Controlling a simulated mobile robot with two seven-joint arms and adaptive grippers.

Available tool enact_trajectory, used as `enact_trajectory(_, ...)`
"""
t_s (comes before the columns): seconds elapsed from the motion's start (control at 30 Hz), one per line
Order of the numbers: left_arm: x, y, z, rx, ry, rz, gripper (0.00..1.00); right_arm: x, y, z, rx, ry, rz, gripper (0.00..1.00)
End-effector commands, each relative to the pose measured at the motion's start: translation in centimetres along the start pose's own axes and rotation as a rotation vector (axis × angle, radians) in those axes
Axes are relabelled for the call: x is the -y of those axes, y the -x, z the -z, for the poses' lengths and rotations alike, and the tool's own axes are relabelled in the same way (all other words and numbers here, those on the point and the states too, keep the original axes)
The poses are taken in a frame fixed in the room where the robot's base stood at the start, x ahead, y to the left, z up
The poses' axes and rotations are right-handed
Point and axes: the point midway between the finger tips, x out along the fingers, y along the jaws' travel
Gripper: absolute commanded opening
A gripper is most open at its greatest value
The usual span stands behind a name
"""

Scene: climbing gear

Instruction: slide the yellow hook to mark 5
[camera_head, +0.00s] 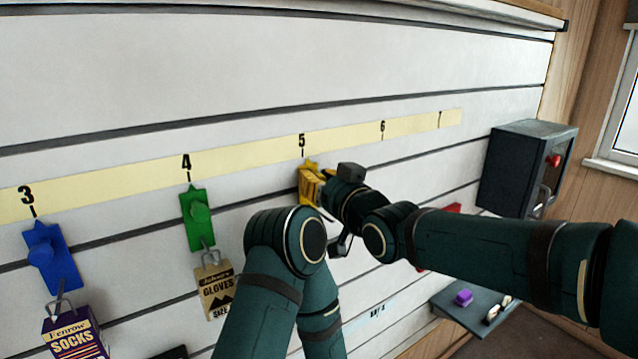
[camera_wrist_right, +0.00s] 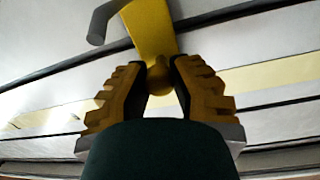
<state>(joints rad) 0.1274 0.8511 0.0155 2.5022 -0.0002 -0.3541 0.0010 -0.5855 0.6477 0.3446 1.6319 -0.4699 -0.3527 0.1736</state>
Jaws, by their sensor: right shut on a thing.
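The yellow hook (camera_head: 309,168) is on the slatted wall, its top just below mark 5 (camera_head: 302,142) on the pale yellow strip and about in line with it. My right gripper (camera_head: 318,187) is at the hook and covers most of it in the head view. In the right wrist view, the yellow hook (camera_wrist_right: 149,32) shows its plate and a grey prong. The ridged fingers of my right gripper (camera_wrist_right: 159,78) are closed on its round knob. My left arm crosses the bottom middle of the head view; its gripper is not visible.
A green hook (camera_head: 198,217) with a gloves packet (camera_head: 216,288) hangs under mark 4. A blue hook (camera_head: 50,255) with a socks packet (camera_head: 75,338) hangs under mark 3. A dark box (camera_head: 512,165) is at the right. A shelf (camera_head: 452,303) holds a purple block (camera_head: 463,297).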

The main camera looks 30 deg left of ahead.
Motion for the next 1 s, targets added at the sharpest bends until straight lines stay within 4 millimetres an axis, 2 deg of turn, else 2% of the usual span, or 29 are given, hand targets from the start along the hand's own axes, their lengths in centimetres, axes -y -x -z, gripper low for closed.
enact_trajectory(0.6, 0.04, -0.14, 0.04, -0.001, 0.0, 0.0, 0.47, 0.22, -0.02, 0.46, -0.01, 0.001, 0.003, 0.0)
enact_trajectory(0.63, 0.04, -0.14, 0.03, -0.001, 0.0, 0.0, 0.47, 0.21, -0.02, 0.46, -0.01, 0.001, 0.003, 0.31)
enact_trajectory(0.7, 0.04, -0.14, 0.03, -0.001, 0.0, 0.0, 0.47, 0.19, -0.01, 0.42, -0.009, 0.001, 0.003, 0.55)
enact_trajectory(1.0, 0.04, -0.14, 0.03, -0.001, 0.0, 0.0, 0.47, 0.06, 0.0, 0.22, -0.004, 0.0, 0.001, 0.57)
